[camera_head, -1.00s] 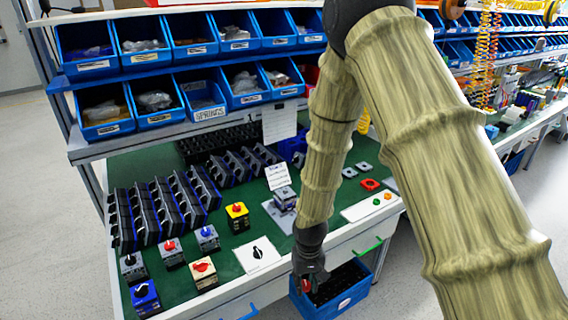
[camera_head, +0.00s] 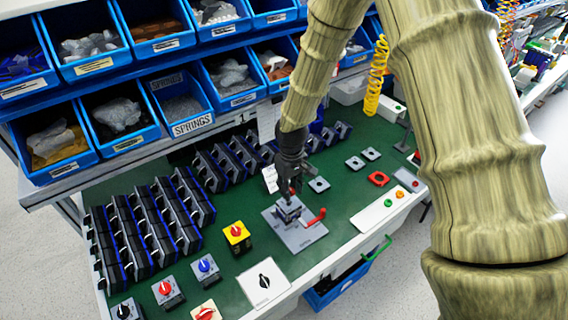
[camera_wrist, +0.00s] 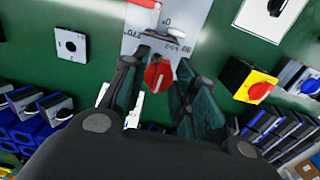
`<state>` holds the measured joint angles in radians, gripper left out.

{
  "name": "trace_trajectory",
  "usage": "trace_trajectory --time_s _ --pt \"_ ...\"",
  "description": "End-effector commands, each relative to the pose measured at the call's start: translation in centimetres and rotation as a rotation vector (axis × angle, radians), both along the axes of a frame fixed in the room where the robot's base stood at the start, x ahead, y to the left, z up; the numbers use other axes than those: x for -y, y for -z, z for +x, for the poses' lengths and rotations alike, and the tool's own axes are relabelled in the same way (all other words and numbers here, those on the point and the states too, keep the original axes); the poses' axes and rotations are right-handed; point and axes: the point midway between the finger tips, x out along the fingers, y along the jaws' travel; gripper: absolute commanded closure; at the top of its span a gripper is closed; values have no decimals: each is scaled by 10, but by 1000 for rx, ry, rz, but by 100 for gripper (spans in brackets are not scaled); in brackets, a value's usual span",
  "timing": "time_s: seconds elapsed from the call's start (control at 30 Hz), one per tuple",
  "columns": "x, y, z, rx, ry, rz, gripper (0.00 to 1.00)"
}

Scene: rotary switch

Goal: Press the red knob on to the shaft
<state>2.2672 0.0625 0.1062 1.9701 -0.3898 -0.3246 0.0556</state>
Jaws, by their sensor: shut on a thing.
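My gripper (camera_head: 291,185) is above the grey fixture plate (camera_head: 303,240) on the green bench. In the wrist view its two fingers (camera_wrist: 158,92) are shut on the red knob (camera_wrist: 158,75), which sits between their tips. The knob shows only as a small red patch in the head view. A small grey switch body (camera_head: 287,211) stands on the plate below the gripper. The wrist view shows plate markings, including 270 and 0, just past the knob. The shaft is hidden, and I cannot tell whether the knob touches it.
A red lever (camera_head: 316,217) is beside the switch body on the plate. Racks of dark parts (camera_head: 130,235) fill the bench's left. Blue bins (camera_head: 183,103) stand behind.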

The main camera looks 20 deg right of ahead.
Motion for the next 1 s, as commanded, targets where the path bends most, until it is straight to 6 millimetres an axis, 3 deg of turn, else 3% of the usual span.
trace_trajectory --time_s 0.63,1.0 --pt "2 -6 0 -1 -13 -1 83" --pt "1 19 0 0 -16 -1 83"
